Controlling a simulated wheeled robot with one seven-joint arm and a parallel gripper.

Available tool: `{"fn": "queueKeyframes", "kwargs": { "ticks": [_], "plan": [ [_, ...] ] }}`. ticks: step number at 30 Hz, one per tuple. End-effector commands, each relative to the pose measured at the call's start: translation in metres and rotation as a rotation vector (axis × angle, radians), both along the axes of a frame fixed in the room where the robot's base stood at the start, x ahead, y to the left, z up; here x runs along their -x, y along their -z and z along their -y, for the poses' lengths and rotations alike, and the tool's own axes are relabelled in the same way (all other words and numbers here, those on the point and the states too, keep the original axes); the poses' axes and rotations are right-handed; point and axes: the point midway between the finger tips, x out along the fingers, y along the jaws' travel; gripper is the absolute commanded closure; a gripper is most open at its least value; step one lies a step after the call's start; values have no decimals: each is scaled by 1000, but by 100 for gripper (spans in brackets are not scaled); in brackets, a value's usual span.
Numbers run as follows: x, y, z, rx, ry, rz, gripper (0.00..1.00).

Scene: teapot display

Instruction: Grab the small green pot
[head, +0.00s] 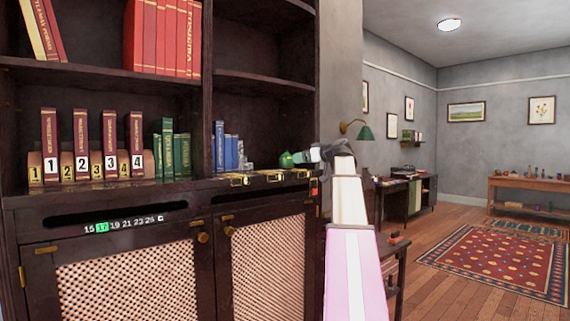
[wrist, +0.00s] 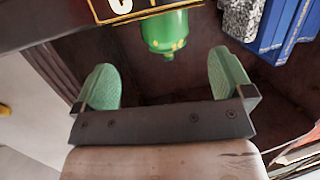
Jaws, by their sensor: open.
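The small green pot (head: 286,160) is on the shelf ledge in the head view, just left of the end of my arm. In the wrist view the green pot (wrist: 165,30) is at the top centre, with its narrow end toward my gripper. My gripper (wrist: 162,64) is open, with its two green pads apart and nothing between them. The pot lies ahead of the gap, apart from both pads. In the head view my gripper (head: 306,157) is small, and its fingers are hard to make out.
A gold-framed label (wrist: 125,8) is by the pot. Blue books (head: 227,150) and a grey patterned object (wrist: 241,18) stand nearby. Green books (head: 172,152) and numbered red books (head: 92,145) stand further left. The dark cabinet (head: 190,215) encloses the shelf; open floor lies right.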

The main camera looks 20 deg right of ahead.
Motion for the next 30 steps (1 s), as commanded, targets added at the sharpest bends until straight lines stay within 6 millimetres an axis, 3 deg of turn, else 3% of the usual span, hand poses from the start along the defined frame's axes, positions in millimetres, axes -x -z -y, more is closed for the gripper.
{"fn": "queueKeyframes", "kwargs": {
  "ticks": [4, 14, 21, 29, 30],
  "plan": [
    [-21, 4, -12, 1, -2, -1, 2],
    [-40, 10, -28, 0, -2, 0, 2],
    [-66, 16, -46, 0, -1, -1, 2],
    [-69, 18, -49, 1, 1, 1, 2],
    [-69, 18, -49, 1, 1, 1, 8]
  ]
}}
